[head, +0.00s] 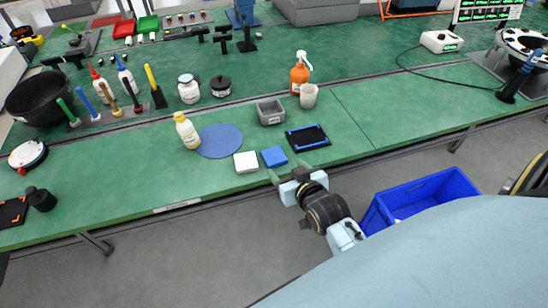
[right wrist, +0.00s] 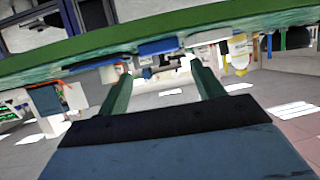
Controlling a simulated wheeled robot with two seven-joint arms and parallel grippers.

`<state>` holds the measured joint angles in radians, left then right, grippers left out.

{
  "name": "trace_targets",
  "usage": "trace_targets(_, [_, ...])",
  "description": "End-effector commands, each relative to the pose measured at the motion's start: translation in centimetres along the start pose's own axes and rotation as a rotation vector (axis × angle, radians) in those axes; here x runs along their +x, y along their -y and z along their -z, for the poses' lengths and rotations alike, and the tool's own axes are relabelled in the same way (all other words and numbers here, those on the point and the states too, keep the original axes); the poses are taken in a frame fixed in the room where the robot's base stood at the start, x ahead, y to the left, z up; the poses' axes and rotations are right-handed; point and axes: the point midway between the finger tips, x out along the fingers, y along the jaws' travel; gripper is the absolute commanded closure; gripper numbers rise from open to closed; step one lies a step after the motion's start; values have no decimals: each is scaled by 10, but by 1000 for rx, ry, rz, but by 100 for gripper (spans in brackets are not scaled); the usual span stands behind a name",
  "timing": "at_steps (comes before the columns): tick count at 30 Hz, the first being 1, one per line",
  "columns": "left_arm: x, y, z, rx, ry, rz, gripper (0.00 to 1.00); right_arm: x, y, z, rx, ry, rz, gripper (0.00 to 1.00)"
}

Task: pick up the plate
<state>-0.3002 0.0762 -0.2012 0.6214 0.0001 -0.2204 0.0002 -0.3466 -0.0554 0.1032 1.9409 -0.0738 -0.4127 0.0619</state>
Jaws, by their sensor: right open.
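A flat dark rectangular plate with a blue rim (head: 307,137) lies on the green table near its front edge in the head view. A blue square block (head: 273,156) and a white square block (head: 246,162) lie left of it. My right gripper (head: 288,171) is open and empty at the table's front edge, just in front of the blue block and front-left of the plate. In the right wrist view, which is upside down, the two fingers of my right gripper (right wrist: 161,70) are spread apart with nothing held between them. The plate is not clear there. My left gripper is not in view.
A grey bin (head: 270,113), a beige cup (head: 309,96) and an orange spray bottle (head: 300,74) stand behind the plate. A round blue mat (head: 220,141) and a yellow bottle (head: 187,131) are to the left. A blue crate (head: 425,195) is below the table. Table right of the plate is clear.

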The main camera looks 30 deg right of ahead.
Motion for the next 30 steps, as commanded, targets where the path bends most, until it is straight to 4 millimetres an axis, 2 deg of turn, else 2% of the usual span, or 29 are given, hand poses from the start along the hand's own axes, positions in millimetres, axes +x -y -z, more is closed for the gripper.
trace_targets(3, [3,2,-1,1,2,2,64,14,0,0,0,-1,0,33])
trace_targets(8, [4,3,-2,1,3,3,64,24,0,0,0,-1,0,33])
trace_targets(15, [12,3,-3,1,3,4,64,59,1,-3,0,-2,0,33])
trace_targets(18, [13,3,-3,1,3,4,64,68,1,-3,0,-1,0,33])
trace_targets(26, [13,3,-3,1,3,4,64,70,1,-2,0,0,0,33])
trace_targets(30, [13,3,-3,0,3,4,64,70,1,-3,0,0,0,48])
